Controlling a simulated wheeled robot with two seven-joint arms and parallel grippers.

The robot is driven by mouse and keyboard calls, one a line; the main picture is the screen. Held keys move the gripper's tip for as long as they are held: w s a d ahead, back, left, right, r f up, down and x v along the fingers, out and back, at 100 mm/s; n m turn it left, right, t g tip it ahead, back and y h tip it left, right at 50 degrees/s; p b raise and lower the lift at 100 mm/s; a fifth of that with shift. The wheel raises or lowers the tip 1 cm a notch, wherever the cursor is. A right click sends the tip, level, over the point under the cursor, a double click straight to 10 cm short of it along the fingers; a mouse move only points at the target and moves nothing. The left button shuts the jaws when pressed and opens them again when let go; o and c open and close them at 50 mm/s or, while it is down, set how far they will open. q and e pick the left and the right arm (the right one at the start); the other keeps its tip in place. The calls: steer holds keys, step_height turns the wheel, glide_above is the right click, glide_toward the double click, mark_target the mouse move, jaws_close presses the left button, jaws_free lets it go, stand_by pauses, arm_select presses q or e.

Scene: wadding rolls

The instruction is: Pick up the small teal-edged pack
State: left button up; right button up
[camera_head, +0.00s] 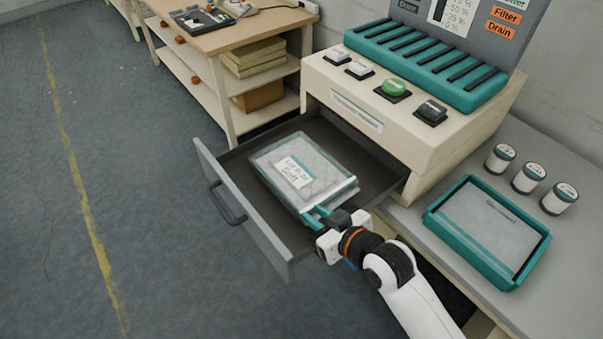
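A pale, clear-wrapped pack (325,176) with a white label reading "Soft" lies flat in the open drawer (240,215). Its edges look teal and white, and more layers show at its right side; I cannot tell whether these are a second pack. My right gripper (316,217) reaches into the drawer from the lower right. Its fingertips are at the pack's near corner, where teal strips show. I cannot tell whether the fingers touch or grip the pack. My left gripper is out of view.
The drawer belongs to a cream machine (400,120) with several buttons. A teal tray (490,235) and three small jars (528,177) stand on the grey counter at right. A wooden shelf bench (235,50) stands behind. Floor at left is clear.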

glide_toward(284, 193)
steer(key=shift+w+a+f+p, duration=0.25)
steer(key=shift+w+a+p, duration=0.15)
steer(key=shift+w+a, duration=0.55)
steer(key=shift+f+p+x, duration=0.15)
steer(key=shift+p+x, duration=0.05)
steer(key=shift+x, duration=1.25)
steer(key=shift+f+p+x, duration=0.15)
steer(key=shift+p+x, duration=0.05)
steer(key=shift+x, duration=1.3)
steer(key=shift+s+d, duration=0.1)
steer(key=shift+d, duration=0.1)
jaws_close()
